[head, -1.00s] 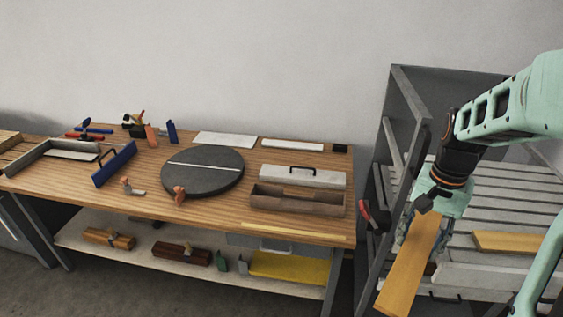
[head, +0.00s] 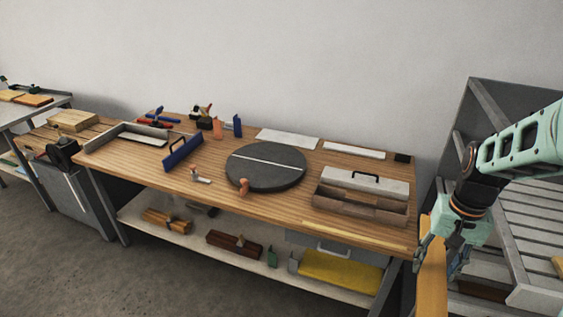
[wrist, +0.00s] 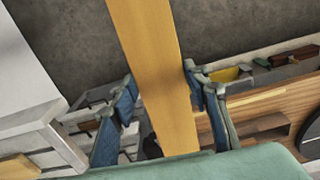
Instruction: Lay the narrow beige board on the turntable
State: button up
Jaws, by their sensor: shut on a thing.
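The narrow beige board (head: 433,270) is in my gripper (head: 446,250) at the right of the head view, held off to the right of the workbench. In the wrist view the board (wrist: 150,60) runs between the two fingers of my gripper (wrist: 160,92), which are shut on its edges. The head view cuts off its lower end. The turntable (head: 262,178) is a dark round disc with a pale line across it, lying on the workbench (head: 215,198). No board lies on it. Its edge also shows at the right of the wrist view (wrist: 311,140).
A blue bracket (head: 183,153) and small clamps lie to the left. A slatted grey rack (head: 500,200) stands behind my arm.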

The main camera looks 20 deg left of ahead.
aim_at(266, 162)
jog(key=i+j+u, duration=0.1)
jog(key=i+j, duration=0.25)
jog(key=j, duration=0.3)
jog(key=i+j+u, duration=0.1)
jog(key=i+j, duration=0.25)
jog(key=j, duration=0.25)
jog(key=i+j+u, duration=0.1)
jog(key=i+j, duration=0.25)
jog(key=j, duration=0.25)
jog(key=i+j+u, duration=0.1)
jog(key=i+j, duration=0.3)
jog(key=j, duration=0.15)
jog(key=i+j, duration=0.4)
jog(key=j, duration=0.15)
jog(key=u, duration=0.05)
